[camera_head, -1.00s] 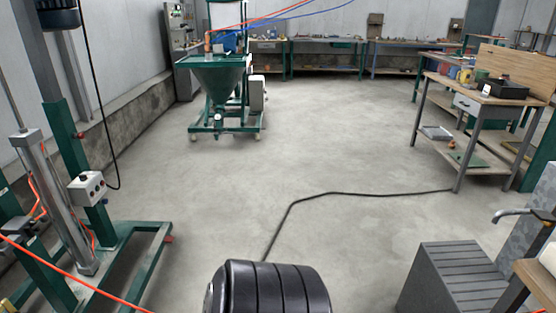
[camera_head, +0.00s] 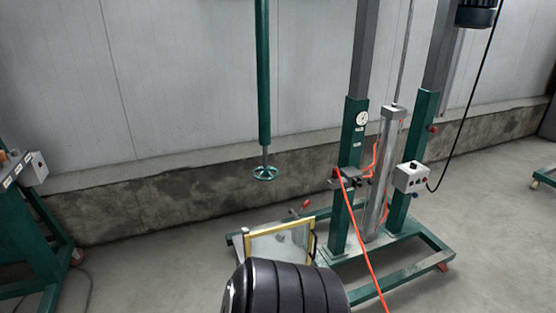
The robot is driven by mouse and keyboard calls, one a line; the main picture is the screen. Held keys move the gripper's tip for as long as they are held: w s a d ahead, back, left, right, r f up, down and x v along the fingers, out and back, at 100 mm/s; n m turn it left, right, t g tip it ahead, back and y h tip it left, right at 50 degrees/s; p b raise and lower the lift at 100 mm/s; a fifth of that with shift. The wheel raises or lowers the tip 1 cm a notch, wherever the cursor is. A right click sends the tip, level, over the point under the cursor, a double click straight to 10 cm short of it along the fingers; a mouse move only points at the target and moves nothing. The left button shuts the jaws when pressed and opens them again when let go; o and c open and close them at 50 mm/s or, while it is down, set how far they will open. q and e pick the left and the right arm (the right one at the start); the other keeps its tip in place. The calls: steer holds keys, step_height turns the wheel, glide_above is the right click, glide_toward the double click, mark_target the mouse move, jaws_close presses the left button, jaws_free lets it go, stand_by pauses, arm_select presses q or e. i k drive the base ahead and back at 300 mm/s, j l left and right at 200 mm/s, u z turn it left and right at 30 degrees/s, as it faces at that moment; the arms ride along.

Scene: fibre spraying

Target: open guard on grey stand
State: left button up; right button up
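A clear panel in a yellow frame (camera_head: 281,245), which looks like a guard, stands upright low at the front of a green and grey machine. It has a dark handle-like part on its right edge. A grey post-like cylinder (camera_head: 380,175) stands behind it to the right. I cannot tell any grey stand carrying a guard for sure in this view. Neither of my grippers is in view. The black ribbed part at the bottom centre hides the lower edge of the panel.
The machine's green base (camera_head: 430,250) spreads over the floor at right, with an orange hose (camera_head: 365,240) running down in front. A green frame (camera_head: 30,235) stands at left. Floor between is clear.

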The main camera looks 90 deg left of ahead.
mark_target(248, 237)
steer(key=u, duration=2.3)
